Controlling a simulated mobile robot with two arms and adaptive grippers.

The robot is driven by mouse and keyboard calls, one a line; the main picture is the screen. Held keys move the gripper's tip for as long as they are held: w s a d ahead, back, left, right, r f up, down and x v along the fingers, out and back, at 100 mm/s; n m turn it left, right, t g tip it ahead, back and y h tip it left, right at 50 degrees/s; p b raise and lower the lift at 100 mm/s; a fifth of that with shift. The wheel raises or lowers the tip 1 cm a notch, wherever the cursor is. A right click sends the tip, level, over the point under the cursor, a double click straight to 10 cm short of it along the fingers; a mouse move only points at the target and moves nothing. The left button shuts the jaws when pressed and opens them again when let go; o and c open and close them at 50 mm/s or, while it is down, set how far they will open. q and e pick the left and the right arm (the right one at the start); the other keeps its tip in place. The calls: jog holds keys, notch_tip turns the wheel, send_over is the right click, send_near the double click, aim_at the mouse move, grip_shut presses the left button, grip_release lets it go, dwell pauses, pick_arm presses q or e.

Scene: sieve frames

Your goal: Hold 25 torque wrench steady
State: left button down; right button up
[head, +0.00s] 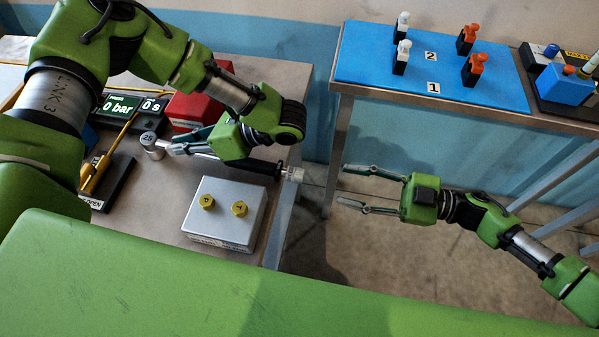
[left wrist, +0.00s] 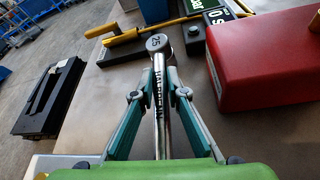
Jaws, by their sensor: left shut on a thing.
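The torque wrench (head: 152,142) has a silver round head marked 25 and a dark handle. It lies across the grey table in the head view, and its handle end reaches near the table's right edge. In the left wrist view its head (left wrist: 157,42) and silver shaft run between my fingers. My left gripper (head: 172,149) is shut on the wrench shaft, with a finger on each side (left wrist: 159,75). Whether the wrench touches the table is hard to tell. My right gripper (head: 342,184) is open and empty, over the floor gap right of the table.
A grey box (head: 222,226) with two yellow knobs stands in front of the wrench. A red box (head: 200,106), a pressure display (head: 120,103) and a yellow lever (head: 92,176) are close by. A blue mat (head: 370,62) with orange and white clamps lies on another table.

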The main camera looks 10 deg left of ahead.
aim_at(299, 176)
jog(key=a, duration=1.1)
jog(key=shift+w+a, duration=0.1)
jog(key=shift+a, duration=0.2)
grip_shut()
